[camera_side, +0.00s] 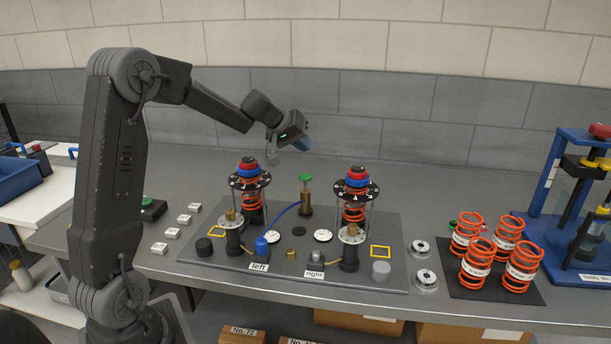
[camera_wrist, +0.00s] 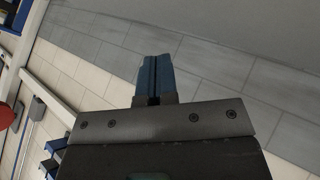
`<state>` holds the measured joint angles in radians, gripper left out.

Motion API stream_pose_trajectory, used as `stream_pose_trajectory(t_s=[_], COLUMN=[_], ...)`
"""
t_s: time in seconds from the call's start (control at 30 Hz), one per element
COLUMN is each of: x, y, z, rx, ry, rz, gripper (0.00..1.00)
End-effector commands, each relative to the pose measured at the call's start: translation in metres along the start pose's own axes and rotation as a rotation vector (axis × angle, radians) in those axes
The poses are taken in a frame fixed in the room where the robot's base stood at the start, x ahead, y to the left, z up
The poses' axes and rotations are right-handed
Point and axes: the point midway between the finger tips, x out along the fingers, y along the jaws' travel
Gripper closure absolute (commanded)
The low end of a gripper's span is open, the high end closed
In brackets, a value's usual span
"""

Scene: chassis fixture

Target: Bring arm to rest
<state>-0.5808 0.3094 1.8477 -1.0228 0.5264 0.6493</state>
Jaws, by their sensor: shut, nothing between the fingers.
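My gripper (camera_side: 303,146) is raised over the back of the bench in the side view, to the right of the left spring post and well above the chassis fixture. In the wrist view its blue fingers (camera_wrist: 154,78) are together with nothing between them. It touches nothing. The chassis fixture plate (camera_side: 290,268) lies on the grey bench, with a spring assembly marked left (camera_side: 250,180) and one marked right (camera_side: 356,187), each topped by a black disc with red and blue caps.
Several orange springs (camera_side: 477,270) stand on a black mat at the right. A blue press frame (camera_side: 566,190) is at the far right. White blocks (camera_side: 172,233) lie left of the plate. A green-topped post (camera_side: 305,195) stands between the assemblies. The tiled wall (camera_side: 420,110) is behind.

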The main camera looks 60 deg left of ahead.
Motion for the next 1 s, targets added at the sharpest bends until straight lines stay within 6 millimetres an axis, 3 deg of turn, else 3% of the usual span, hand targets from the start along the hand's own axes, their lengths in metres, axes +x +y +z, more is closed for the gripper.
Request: stream_pose_trajectory(t_s=[0.33,0.47,0.57,0.73,0.87,1.0], x=[0.0,-0.011,-0.034,-0.089,-0.132,-0.171], y=[0.001,0.021,0.056,0.108,0.119,0.107], z=[0.001,0.015,0.045,0.131,0.198,0.259], rx=[0.002,0.043,0.121,0.306,0.442,0.575], ry=[-0.001,-0.024,-0.071,-0.18,-0.246,-0.284], rz=[0.001,0.013,0.03,0.033,0.005,-0.048], gripper=[1.0,1.0,1.0,1.0,1.0,1.0])
